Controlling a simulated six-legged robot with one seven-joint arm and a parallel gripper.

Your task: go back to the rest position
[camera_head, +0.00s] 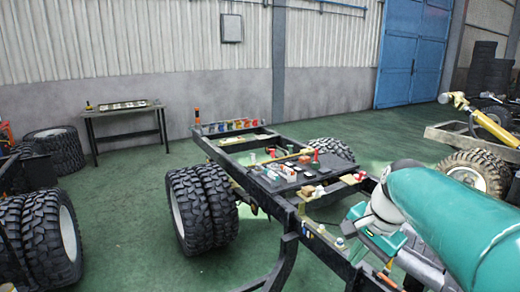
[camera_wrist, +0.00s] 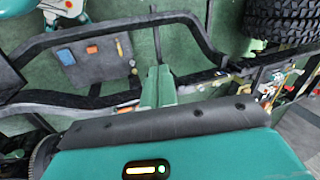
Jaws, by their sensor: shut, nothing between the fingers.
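My gripper (camera_wrist: 158,88) shows in the wrist view as two green fingers close together, shut and empty. It is over the black chassis frame (camera_wrist: 215,72), with green floor seen between the rails. In the head view my teal arm reaches in from the lower right, and its end is low beside the near right part of the chassis frame (camera_head: 290,206). The fingertips are hard to make out there.
A black board (camera_head: 283,176) with small parts lies on the chassis, and several coloured items line its far end. Big tyres (camera_head: 188,212) flank it. A table (camera_head: 124,112) stands by the wall. A yellow-armed machine (camera_head: 492,124) is at right. Green floor is open at left.

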